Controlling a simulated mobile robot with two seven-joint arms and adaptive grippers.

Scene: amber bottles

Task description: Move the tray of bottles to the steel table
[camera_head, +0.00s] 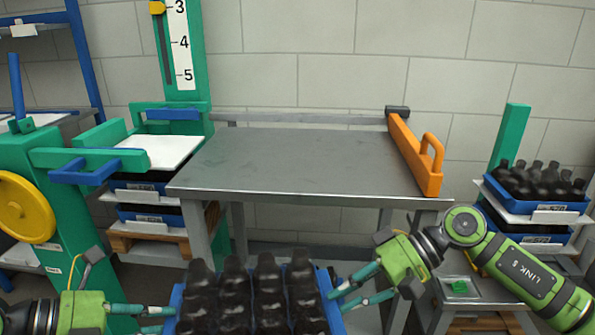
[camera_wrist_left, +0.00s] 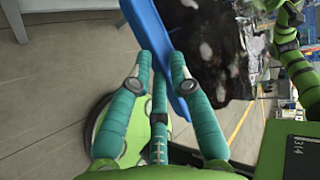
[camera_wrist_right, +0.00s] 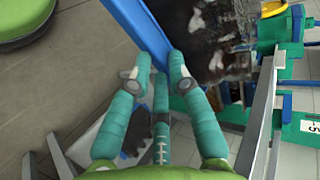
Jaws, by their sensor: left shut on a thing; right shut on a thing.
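A blue tray (camera_head: 333,306) full of dark bottles (camera_head: 236,290) is held up in front of me at the bottom of the head view. My left gripper (camera_head: 168,318) is shut on its left rim, and the left wrist view shows the blue wall (camera_wrist_left: 160,50) between the fingers (camera_wrist_left: 162,75). My right gripper (camera_head: 338,298) is shut on its right rim, and the right wrist view shows the wall (camera_wrist_right: 140,25) between the fingers (camera_wrist_right: 160,75). The steel table (camera_head: 290,160) stands ahead, beyond the tray. Its top is bare in the middle. The tray's underside is hidden.
An orange bar with a handle (camera_head: 415,155) lies along the table's right edge. A green stand with a white platform (camera_head: 165,150) and blue trays adjoins the left side. Another bottle tray (camera_head: 545,200) sits on a stand at right. A yellow wheel (camera_head: 25,208) is at far left.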

